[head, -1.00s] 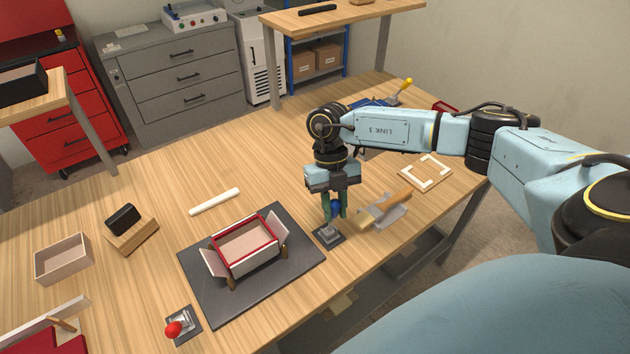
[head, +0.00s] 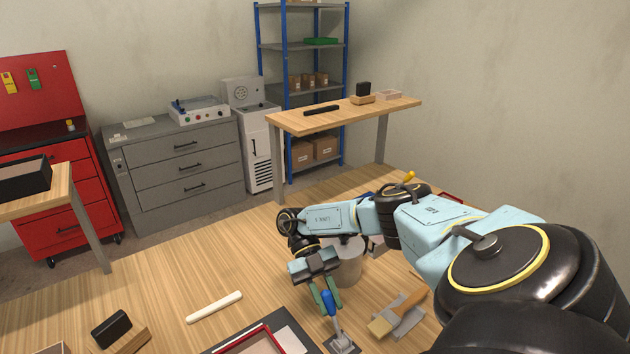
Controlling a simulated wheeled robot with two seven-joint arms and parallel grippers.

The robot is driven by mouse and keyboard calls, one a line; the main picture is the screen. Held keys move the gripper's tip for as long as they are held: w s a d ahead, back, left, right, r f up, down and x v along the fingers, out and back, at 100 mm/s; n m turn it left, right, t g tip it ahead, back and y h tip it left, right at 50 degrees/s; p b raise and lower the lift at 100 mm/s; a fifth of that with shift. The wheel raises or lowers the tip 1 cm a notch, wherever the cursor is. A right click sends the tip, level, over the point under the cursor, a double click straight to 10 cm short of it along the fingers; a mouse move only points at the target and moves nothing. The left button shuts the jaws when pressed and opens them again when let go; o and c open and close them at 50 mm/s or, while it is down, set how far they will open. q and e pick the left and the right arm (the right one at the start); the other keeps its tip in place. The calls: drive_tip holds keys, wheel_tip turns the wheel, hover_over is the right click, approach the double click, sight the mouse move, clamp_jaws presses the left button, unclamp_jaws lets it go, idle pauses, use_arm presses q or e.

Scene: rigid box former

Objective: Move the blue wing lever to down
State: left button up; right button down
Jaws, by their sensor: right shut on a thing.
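The blue wing lever (head: 328,303) stands at the bottom of the head view, on a small grey base (head: 342,344). Its blue knob is up and to the left of the base, and its metal shaft shows tilted between them. My right gripper (head: 328,298) is shut on the blue knob, with one green finger on each side. The box former (head: 262,342) is cut off by the lower edge; only part of its red rim and dark mat shows, left of the lever. My left gripper is not in view.
A brush (head: 398,312) lies on a metal plate just right of the lever. A grey cylinder (head: 348,262) stands behind my gripper. A white rod (head: 214,307) and a black block on a wooden holder (head: 111,330) lie to the left. The table between is bare.

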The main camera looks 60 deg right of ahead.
drive_tip(key=c, duration=1.3)
unclamp_jaws()
drive_tip(key=shift+o, duration=0.2)
drive_tip(key=shift+w, duration=0.1)
drive_tip(key=v, duration=0.5)
drive_tip(key=shift+w+d, duration=0.15)
drive_tip(key=shift+w, duration=0.25)
drive_tip(key=shift+b+v, duration=0.35)
drive_tip(key=shift+v, duration=0.5)
drive_tip(key=shift+s+d+r, duration=0.1)
drive_tip(key=shift+r, duration=0.05)
